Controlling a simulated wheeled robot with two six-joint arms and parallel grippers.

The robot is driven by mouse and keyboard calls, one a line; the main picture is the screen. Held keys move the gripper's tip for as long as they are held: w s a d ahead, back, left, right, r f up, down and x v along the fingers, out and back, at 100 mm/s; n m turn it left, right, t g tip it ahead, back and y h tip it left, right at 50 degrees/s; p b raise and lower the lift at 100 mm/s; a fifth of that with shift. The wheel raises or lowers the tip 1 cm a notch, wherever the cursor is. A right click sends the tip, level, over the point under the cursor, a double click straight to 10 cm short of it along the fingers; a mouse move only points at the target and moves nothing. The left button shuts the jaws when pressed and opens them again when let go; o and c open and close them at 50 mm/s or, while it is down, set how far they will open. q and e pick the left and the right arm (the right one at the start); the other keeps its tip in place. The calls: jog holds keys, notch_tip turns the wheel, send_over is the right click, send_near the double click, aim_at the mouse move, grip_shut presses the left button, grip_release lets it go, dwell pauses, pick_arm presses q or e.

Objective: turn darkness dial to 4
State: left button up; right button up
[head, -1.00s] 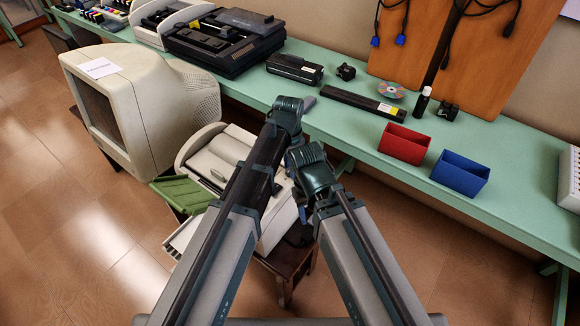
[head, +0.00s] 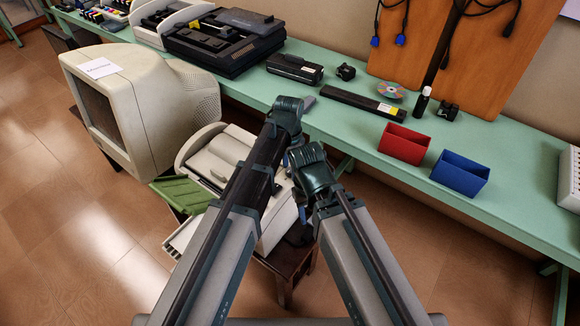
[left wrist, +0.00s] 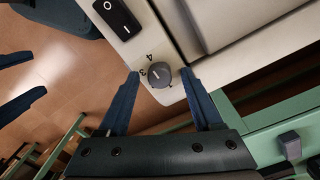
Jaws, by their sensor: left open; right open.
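A small grey dial (left wrist: 159,75) with a pale pointer line sits at the corner of a beige machine's panel in the left wrist view. The numerals 3 and 4 are printed beside it; I cannot tell exactly which mark the pointer meets. My left gripper (left wrist: 160,73) is open, one finger on each side of the dial, with gaps between. The beige machine (head: 212,158) also shows in the head view, where my left arm hides the dial. My right gripper (left wrist: 38,73) is open and empty, away from the dial; its wrist (head: 312,170) shows in the head view.
A black rocker switch (left wrist: 117,17) lies near the dial. The machine rests on a dark stool (head: 290,265) between a large beige monitor (head: 150,105) and a green bench (head: 340,125). Red (head: 403,144) and blue (head: 460,174) bins stand on the bench.

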aim_at(289, 169)
pick_arm(q)
notch_tip(289, 169, up, 14)
jog(key=p, duration=1.3)
jog(key=shift+w+p, duration=0.2)
jog(key=shift+p, duration=0.15)
pick_arm(e)
notch_tip(289, 169, up, 14)
pick_arm(q)
jog(key=shift+f, duration=0.15)
pick_arm(e)
jog(key=shift+f, duration=0.1)
pick_arm(q)
jog(key=shift+a, duration=0.15)
